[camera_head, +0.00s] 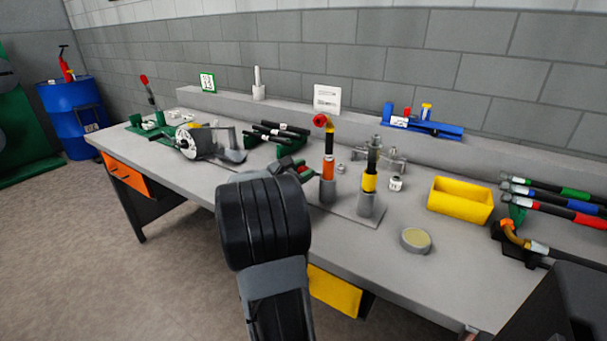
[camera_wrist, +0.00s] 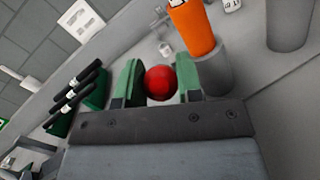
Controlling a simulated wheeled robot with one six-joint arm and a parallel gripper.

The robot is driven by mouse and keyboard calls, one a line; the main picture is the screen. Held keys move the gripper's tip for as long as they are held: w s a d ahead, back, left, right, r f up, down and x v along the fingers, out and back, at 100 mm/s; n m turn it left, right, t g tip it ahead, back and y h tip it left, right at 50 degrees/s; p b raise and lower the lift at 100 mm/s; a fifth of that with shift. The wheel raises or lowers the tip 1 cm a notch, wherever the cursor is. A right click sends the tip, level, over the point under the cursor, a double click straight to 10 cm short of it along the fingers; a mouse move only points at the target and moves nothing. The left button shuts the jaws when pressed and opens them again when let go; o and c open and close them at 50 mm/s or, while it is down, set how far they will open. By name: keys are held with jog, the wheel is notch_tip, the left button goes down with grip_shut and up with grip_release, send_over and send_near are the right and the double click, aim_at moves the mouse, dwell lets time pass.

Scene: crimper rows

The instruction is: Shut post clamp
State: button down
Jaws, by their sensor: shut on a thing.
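My gripper (camera_head: 296,167) is over the middle of the bench, beside the orange-banded post. In the wrist view its green fingers (camera_wrist: 160,74) are shut on a red ball knob (camera_wrist: 161,83). What the knob is fixed to is hidden behind my gripper. The orange post (camera_head: 328,168) stands upright in a grey sleeve (camera_head: 327,190); in the wrist view the orange post (camera_wrist: 192,28) is just right of and beyond the knob. A second post with a yellow band (camera_head: 370,182) stands in another grey sleeve (camera_head: 366,204). I cannot make out the clamp's jaw.
A yellow bin (camera_head: 460,201), a round tin (camera_head: 415,240) and several hoses (camera_head: 560,200) are to the right on the grey bench (camera_head: 400,285). Black rods (camera_head: 275,133) lie behind my gripper. A crank-like machine (camera_head: 195,142) is on the left. The front right bench top is mostly clear.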

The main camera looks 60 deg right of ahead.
jog(key=f+b, duration=0.1)
jog(key=f+h+b, duration=0.1)
jog(key=shift+a+m+b, duration=0.3)
jog(key=shift+b, duration=0.1)
jog(key=shift+a+f+g+h+b, duration=0.1)
jog(key=shift+a+g+h+b, duration=0.15)
jog(key=shift+h+b, duration=0.4)
jog(key=c, duration=0.8)
grip_release()
jog(key=p+v, duration=0.1)
jog(key=v, duration=1.2)
jog(key=shift+w+a, duration=0.2)
jog(key=shift+a, duration=0.1)
jog(key=shift+c, duration=0.2)
